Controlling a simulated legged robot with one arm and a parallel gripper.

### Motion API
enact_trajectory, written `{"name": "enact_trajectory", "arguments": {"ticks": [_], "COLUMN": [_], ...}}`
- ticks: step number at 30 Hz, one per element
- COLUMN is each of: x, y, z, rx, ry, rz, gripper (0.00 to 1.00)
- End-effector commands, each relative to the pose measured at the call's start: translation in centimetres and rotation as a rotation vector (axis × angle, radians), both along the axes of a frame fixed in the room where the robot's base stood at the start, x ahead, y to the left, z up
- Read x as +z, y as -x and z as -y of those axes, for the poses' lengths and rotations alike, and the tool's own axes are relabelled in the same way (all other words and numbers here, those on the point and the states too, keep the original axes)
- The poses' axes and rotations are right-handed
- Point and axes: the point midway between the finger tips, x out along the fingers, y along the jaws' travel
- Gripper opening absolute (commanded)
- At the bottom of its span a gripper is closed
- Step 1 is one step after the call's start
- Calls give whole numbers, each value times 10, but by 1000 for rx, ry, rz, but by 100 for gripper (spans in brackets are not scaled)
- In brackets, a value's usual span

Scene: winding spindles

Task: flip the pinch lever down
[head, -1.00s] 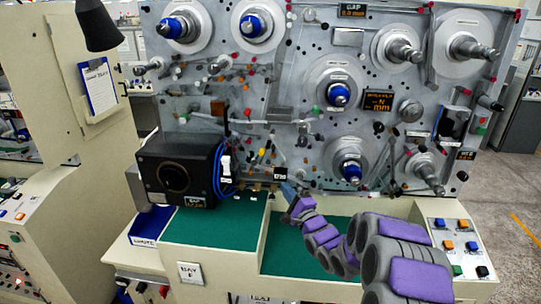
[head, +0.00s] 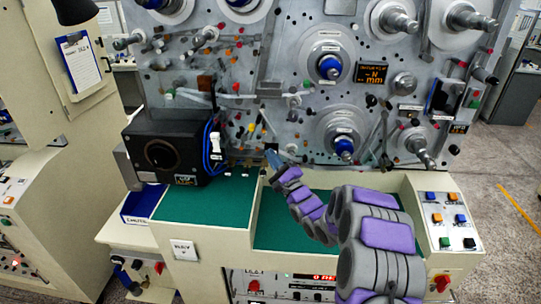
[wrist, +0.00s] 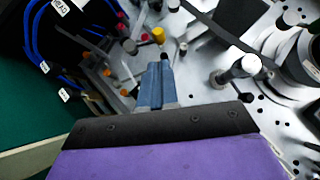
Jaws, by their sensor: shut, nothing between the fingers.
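The grey winding panel (head: 300,100) stands upright, with many small levers, pins and rollers on it. I cannot tell for certain which of the small levers is the pinch lever. My gripper (head: 270,155) is low in front of the panel, right of the black box. Its blue-grey fingers are together and hold nothing. The gripper also shows in the wrist view (wrist: 164,65), pointing at a cluster of small levers and knobs. A yellow knob (wrist: 158,35) and a small grey peg (wrist: 183,48) lie just past the fingertips. I cannot tell whether the fingers touch anything.
A black box (head: 170,150) with blue cables stands left of my gripper on the green bench top (head: 205,205). A blue bin (head: 143,203) sits at its left. A button panel (head: 445,215) is at right. Large spindles (head: 330,66) stick out from the panel.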

Motion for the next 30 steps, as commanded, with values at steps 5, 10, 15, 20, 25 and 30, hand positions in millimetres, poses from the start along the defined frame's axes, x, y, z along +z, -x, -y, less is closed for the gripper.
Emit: {"name": "enact_trajectory", "arguments": {"ticks": [5,10,15,20,25,30], "x": [12,22,29,32,33,33], "y": [-21,-39,-51,-57,-58,-58], "z": [-18,-31,-39,-43,-43,-43], "rx": [1,0,0,-1,-2,-1], "ry": [1,1,0,1,1,1], "rz": [3,1,2,-2,-2,-2], "gripper": [0,0,0,0,0,0]}}
